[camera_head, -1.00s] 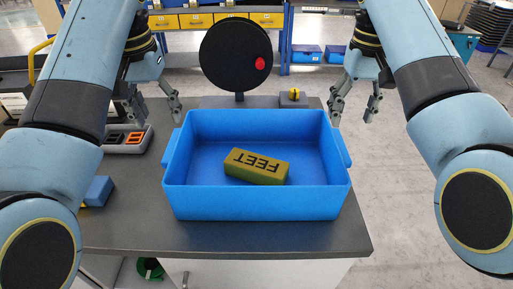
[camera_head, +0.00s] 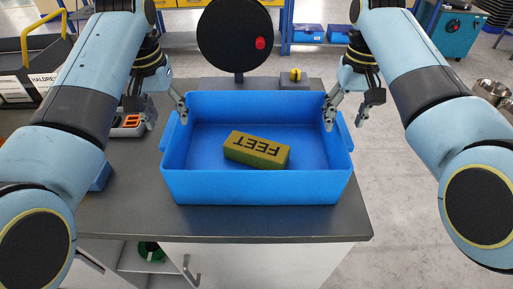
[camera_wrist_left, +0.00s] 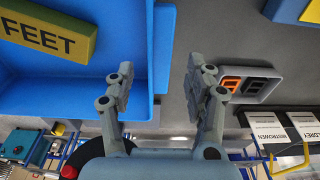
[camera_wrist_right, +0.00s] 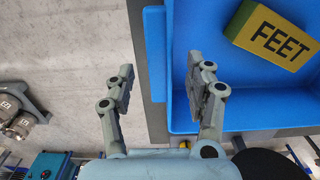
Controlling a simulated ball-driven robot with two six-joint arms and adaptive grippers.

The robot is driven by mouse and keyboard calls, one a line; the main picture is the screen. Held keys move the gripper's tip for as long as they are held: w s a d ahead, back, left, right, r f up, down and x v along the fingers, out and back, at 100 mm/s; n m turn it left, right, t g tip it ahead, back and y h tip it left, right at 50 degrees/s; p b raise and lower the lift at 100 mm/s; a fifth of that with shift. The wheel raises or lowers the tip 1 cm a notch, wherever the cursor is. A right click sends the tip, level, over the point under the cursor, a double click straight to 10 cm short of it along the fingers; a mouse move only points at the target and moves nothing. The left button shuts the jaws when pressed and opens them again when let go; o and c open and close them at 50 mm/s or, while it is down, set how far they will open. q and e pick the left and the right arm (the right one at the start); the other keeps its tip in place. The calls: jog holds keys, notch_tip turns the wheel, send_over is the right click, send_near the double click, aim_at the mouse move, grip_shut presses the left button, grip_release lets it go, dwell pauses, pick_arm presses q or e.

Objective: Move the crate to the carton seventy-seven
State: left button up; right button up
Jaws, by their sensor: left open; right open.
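The blue crate (camera_head: 258,188) stands on the dark table with a yellow block (camera_head: 257,149) marked FEET inside it. My left gripper (camera_head: 158,106) is open at the crate's left rim. In the left wrist view its fingers (camera_wrist_left: 160,88) lie either side of the crate's side wall (camera_wrist_left: 162,50). My right gripper (camera_head: 345,122) is open at the right rim. In the right wrist view its fingers (camera_wrist_right: 162,88) lie either side of that wall (camera_wrist_right: 155,50). Neither gripper visibly grips the wall. I can read no carton label seventy-seven.
A black round disc with a red knob (camera_head: 234,36) stands behind the crate. A small grey box with a yellow button (camera_head: 295,78) is beside it. A tray with orange digits (camera_head: 130,122) lies left of the crate. Bare floor (camera_head: 400,200) lies right of the table.

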aim_at(171, 126)
pick_arm(q)
jog(key=shift+w+f, duration=0.15)
jog(key=shift+f, duration=0.8)
jog(key=shift+w+f, duration=0.1)
jog(key=shift+f, duration=0.8)
pick_arm(e)
jog(key=shift+f, duration=1.8)
pick_arm(q)
jog(key=shift+c, duration=0.3)
pick_arm(e)
jog(key=shift+c, duration=0.3)
pick_arm(q)
grip_shut()
pick_arm(e)
grip_shut()
pick_arm(q)
jog(key=shift+r, duration=0.1)
